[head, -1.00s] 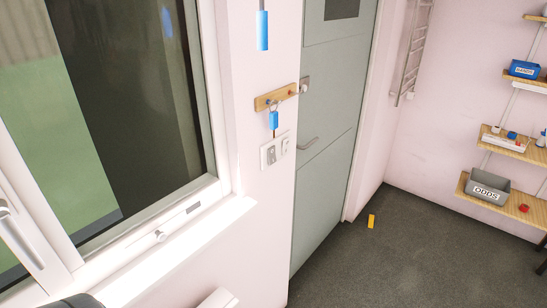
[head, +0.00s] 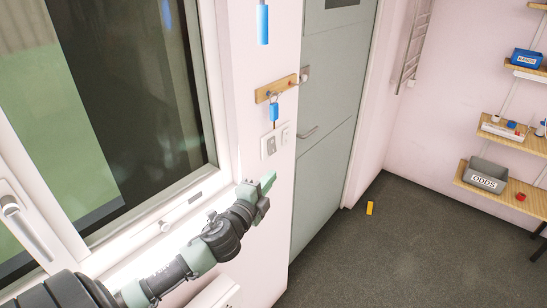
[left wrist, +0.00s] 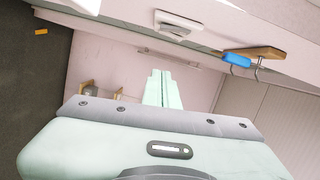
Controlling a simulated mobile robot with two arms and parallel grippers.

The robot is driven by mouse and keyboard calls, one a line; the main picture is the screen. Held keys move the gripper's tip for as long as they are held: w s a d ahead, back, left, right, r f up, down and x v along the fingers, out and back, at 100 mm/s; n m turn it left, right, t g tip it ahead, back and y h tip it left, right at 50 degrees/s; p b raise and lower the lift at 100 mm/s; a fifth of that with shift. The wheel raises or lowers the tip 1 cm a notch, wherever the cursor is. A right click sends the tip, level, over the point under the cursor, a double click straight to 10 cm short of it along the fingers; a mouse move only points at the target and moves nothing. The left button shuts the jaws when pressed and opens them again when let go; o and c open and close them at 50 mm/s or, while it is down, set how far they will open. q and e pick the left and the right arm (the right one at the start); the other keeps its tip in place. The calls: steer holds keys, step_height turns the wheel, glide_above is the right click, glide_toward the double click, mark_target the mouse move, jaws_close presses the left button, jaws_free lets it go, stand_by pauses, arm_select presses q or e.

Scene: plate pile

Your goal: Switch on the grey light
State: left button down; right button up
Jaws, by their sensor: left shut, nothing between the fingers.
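Two switch plates are on the pink wall by the door, below a key rack. The left switch plate (head: 269,146) has a grey rocker, and the narrower right switch plate (head: 285,134) looks white. My left gripper (head: 268,180) is shut and empty, just below the plates in the picture and apart from them. In the left wrist view its closed fingers (left wrist: 161,73) point ahead, and a white switch plate (left wrist: 180,26) shows above the tips. I cannot tell which plate that is. My right gripper is not in view.
The wooden key rack (head: 267,91) holds a blue key tag (head: 273,112) just above the switches. The window sill (head: 190,213) lies under my left arm. A grey-green door (head: 328,157) stands to the right. A yellow block (head: 369,208) lies on the floor.

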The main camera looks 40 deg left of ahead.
mark_target(272, 146)
arm_select(q)
steer(key=w+a+b, duration=0.2)
steer(key=w+a, duration=0.3)
steer(key=w, duration=0.5)
steer(key=shift+a+f+b, duration=0.3)
steer(key=shift+f+b, duration=0.05)
steer(key=shift+f, duration=0.1)
steer(key=shift+a+f+m+b, duration=0.1)
steer(key=shift+a+m+b, duration=0.2)
steer(key=shift+m+b, duration=0.15)
